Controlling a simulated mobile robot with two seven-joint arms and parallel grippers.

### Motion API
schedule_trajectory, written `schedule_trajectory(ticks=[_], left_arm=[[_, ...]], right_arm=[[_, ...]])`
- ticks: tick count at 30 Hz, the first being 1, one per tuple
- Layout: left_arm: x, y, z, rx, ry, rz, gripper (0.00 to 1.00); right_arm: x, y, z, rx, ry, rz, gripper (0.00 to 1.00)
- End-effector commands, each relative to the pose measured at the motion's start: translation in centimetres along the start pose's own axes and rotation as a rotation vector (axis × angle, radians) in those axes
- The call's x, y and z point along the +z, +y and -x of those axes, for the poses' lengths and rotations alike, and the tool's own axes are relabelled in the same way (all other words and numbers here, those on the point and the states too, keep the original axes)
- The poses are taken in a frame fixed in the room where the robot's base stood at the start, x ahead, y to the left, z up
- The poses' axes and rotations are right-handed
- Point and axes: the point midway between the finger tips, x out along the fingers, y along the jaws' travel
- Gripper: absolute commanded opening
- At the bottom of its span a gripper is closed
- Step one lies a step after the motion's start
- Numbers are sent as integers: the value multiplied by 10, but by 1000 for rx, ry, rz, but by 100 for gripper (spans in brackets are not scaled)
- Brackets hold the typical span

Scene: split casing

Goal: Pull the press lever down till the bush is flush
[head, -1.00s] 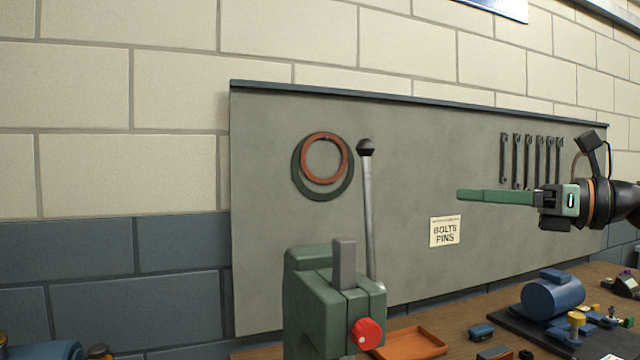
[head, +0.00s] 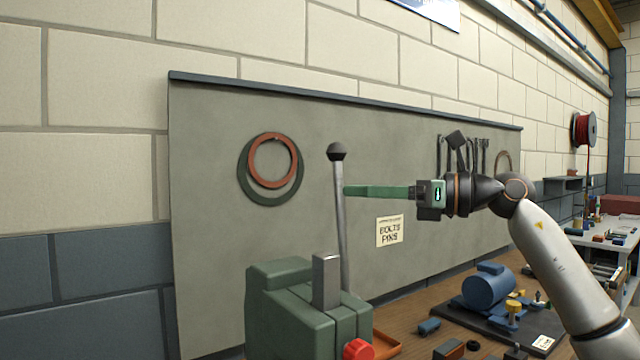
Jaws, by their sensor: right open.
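The green arbor press (head: 290,315) stands at the bottom middle, cut off by the lower edge, with a grey ram (head: 326,282) and a red knob (head: 357,349). Its grey press lever (head: 341,225) stands nearly upright with a dark ball (head: 336,152) on top. My right gripper (head: 350,191) is open and comes in from the right, its green fingers level and pointing left. Seen side-on, they overlap each other. Their tips meet the lever's right edge in the picture, below the ball; whether they touch it I cannot tell. The bush is out of sight. My left gripper is not in view.
On the wooden bench (head: 405,322) are an orange tray (head: 386,346) and a blue motor-like casing (head: 488,287) on a dark mat. A red reel (head: 583,129) hangs at right.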

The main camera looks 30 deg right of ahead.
Motion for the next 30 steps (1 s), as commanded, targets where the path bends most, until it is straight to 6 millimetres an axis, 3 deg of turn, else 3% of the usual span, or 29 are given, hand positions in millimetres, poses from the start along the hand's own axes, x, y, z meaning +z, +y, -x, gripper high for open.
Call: schedule_trajectory(ticks=[6,12,24,30], left_arm=[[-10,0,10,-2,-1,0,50],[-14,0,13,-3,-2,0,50],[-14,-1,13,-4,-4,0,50],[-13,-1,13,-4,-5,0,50]], right_arm=[[3,1,-45,4,-1,0,50],[2,0,-68,2,-1,-2,50],[0,0,-74,0,0,0,48],[0,0,-74,0,0,0,26]])
